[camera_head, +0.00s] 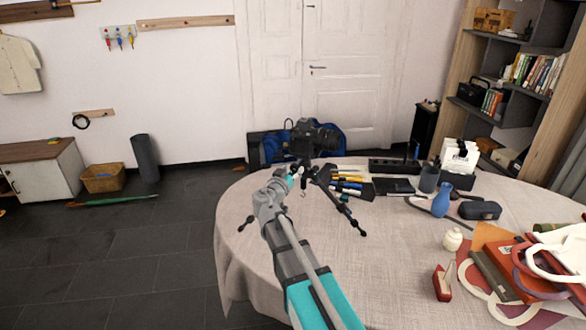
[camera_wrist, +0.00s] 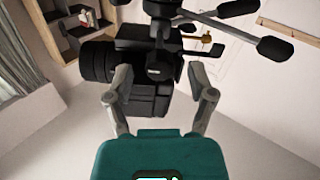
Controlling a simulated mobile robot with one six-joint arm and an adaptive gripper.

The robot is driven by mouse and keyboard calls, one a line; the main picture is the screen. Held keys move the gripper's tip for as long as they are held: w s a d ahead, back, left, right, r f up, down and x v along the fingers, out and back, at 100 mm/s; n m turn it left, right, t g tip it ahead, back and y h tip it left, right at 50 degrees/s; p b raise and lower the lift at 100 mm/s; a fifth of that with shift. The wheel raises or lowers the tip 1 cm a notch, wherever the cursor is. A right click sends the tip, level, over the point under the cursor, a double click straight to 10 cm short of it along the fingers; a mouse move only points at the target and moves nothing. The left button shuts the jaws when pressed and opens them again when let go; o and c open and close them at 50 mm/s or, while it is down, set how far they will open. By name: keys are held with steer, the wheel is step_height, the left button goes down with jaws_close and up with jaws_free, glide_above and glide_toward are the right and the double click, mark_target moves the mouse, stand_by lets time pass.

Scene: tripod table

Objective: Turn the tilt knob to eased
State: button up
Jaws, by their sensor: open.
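A black camera (camera_head: 316,137) sits on a small tripod (camera_head: 345,208) with splayed legs at the table's far edge. In the wrist view the camera (camera_wrist: 100,62) fills the upper left, its lens pointing left. The tripod's dark head and handles (camera_wrist: 265,44) run along the top. A small dark round knob (camera_wrist: 160,72) faces me between the fingers; I cannot tell whether it is the tilt knob, nor read its setting. My gripper (camera_wrist: 163,80) is open and empty, its fingers on either side of that knob with no clear contact. In the head view my arm largely hides the tripod head.
A red stapler-like object (camera_head: 442,283) and books (camera_head: 520,270) are nearer.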

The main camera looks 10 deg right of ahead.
steer(key=shift+x, duration=0.95)
steer(key=shift+a, duration=0.1)
jaws_close()
